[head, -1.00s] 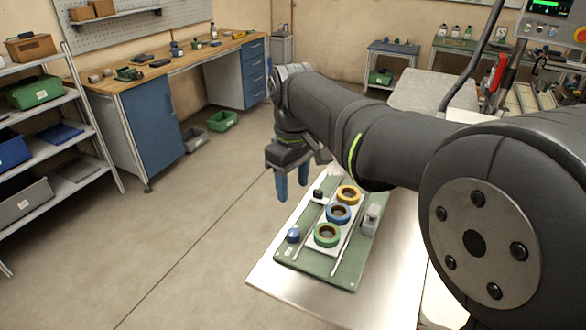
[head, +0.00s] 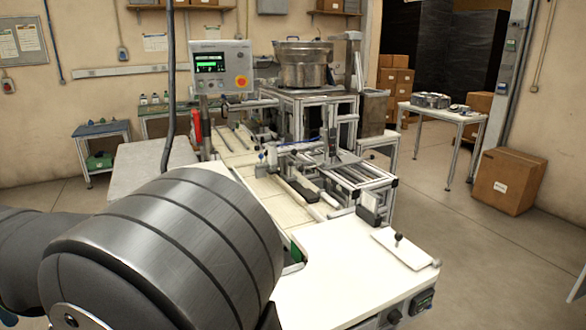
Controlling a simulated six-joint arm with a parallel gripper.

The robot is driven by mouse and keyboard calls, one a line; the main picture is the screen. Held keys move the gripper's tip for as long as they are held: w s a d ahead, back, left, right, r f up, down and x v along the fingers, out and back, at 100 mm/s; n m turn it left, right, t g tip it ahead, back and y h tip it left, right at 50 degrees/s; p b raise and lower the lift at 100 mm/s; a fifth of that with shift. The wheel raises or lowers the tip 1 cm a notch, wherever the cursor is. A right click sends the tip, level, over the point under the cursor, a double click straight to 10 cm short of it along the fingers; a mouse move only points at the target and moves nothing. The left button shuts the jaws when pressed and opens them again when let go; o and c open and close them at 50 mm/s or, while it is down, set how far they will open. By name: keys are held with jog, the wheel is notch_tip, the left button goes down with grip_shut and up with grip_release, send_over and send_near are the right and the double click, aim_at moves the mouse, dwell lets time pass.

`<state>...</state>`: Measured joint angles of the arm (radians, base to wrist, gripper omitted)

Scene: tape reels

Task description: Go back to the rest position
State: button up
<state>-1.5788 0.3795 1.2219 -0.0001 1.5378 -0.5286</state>
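My gripper is out of view. Only a large grey joint and part of a dark link of my own arm show at the lower left, and they cover what lies behind them. The tape reels and most of the green board are not in view; a small green edge (head: 297,252) shows beside my arm, and I cannot tell for sure what it belongs to.
A white worktop (head: 345,275) with a flat plate (head: 404,249) lies ahead. Behind it stand a metal-framed machine (head: 335,165), a steel bowl (head: 303,65) and a control panel (head: 222,67). A carton (head: 508,180) sits on the floor at right, with open floor before it.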

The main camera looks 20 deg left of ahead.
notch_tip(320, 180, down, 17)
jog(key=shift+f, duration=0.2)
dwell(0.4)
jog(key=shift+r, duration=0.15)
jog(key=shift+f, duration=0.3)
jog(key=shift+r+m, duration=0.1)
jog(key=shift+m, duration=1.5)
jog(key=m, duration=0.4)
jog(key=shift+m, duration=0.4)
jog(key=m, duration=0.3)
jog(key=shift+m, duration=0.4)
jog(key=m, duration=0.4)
